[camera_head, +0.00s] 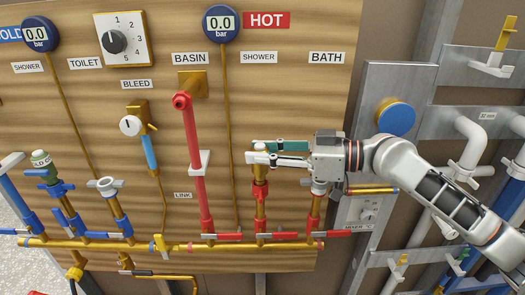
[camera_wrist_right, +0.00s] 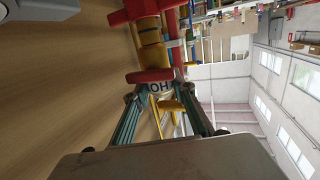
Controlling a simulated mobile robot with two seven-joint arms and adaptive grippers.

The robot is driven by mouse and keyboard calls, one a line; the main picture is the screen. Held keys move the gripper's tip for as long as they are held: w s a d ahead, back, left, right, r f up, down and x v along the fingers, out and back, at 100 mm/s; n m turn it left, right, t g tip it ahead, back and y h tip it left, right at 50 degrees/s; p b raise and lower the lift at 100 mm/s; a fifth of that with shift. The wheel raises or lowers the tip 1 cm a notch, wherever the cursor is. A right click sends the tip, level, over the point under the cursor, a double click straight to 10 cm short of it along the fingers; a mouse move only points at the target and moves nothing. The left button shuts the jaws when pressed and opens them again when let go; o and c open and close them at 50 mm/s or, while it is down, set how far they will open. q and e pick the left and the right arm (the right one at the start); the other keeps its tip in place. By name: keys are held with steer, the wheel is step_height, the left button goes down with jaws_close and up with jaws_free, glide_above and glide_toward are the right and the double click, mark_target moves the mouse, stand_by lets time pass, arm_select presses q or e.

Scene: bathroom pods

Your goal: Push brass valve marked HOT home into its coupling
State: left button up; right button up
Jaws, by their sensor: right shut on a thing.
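The brass valve marked HOT (camera_head: 260,190) is upright on the lower right of the panel, above a red-collared pipe stub (camera_head: 260,224). My right gripper (camera_head: 262,153) reaches in from the right and is shut on its upper end, which the fingers mostly hide. In the right wrist view the valve's lettered cap (camera_wrist_right: 160,87) shows "HO" between the green finger pads (camera_wrist_right: 160,106), with a red part and brass body beyond it. Whether the valve's lower end is fully seated in its coupling cannot be told. My left gripper is not in view.
A red pipe (camera_head: 193,150) rises just left of the valve. Another red-and-brass stub (camera_head: 314,215) stands under my right gripper. A brass manifold (camera_head: 150,245) runs along the bottom. A COLD valve (camera_head: 42,160) is at far left; grey brackets and pipes (camera_head: 470,140) are at right.

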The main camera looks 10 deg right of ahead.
steer(key=shift+f+b, duration=0.35)
steer(key=shift+f, duration=0.25)
steer(key=o, duration=1.1)
steer(key=shift+o, duration=0.2)
steer(key=v, duration=1.2)
